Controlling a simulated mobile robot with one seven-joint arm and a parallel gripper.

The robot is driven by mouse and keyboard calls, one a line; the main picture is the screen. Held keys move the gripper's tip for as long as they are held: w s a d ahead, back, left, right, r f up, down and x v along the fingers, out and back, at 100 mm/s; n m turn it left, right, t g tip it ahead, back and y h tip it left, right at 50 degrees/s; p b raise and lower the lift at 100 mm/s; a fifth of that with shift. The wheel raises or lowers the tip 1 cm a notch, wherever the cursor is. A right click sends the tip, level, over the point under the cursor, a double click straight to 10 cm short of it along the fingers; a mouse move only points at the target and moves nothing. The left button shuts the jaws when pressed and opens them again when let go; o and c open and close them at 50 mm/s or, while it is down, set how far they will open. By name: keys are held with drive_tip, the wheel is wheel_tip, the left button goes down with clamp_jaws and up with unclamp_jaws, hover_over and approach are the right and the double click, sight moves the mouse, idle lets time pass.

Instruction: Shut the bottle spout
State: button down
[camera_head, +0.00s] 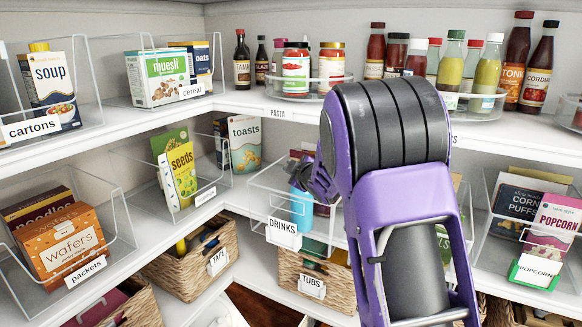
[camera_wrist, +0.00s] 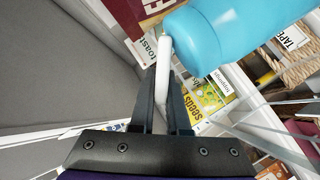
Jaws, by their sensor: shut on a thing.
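The blue bottle (camera_head: 302,212) stands in the clear bin labelled DRINKS on the middle shelf, partly hidden by my arm. In the wrist view the bottle (camera_wrist: 230,38) fills the upper right. A slim white spout piece (camera_wrist: 164,62) reaches from the bottle's end down between my fingers. My gripper (camera_wrist: 162,92) is closed on this white piece, with one dark finger on each side. In the head view my gripper is at the bottle's top, and its fingertips are too small to make out. The spout's exact angle is hard to tell.
The DRINKS bin (camera_head: 257,200) has clear walls around the bottle. A dark red box (camera_wrist: 138,14) is close by in the wrist view. The shelf above holds a PASTA tray (camera_head: 290,91) and several sauce bottles. A TUBS basket (camera_head: 320,285) stands below.

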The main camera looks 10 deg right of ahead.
idle(0.3)
drive_tip(key=c, duration=0.9)
unclamp_jaws()
drive_tip(key=v, duration=1.7)
drive_tip(key=shift+s+d+p, duration=0.15)
drive_tip(key=shift+s+p, duration=0.05)
drive_tip(key=shift+p, duration=0.15)
drive_tip(key=shift+o, duration=0.3)
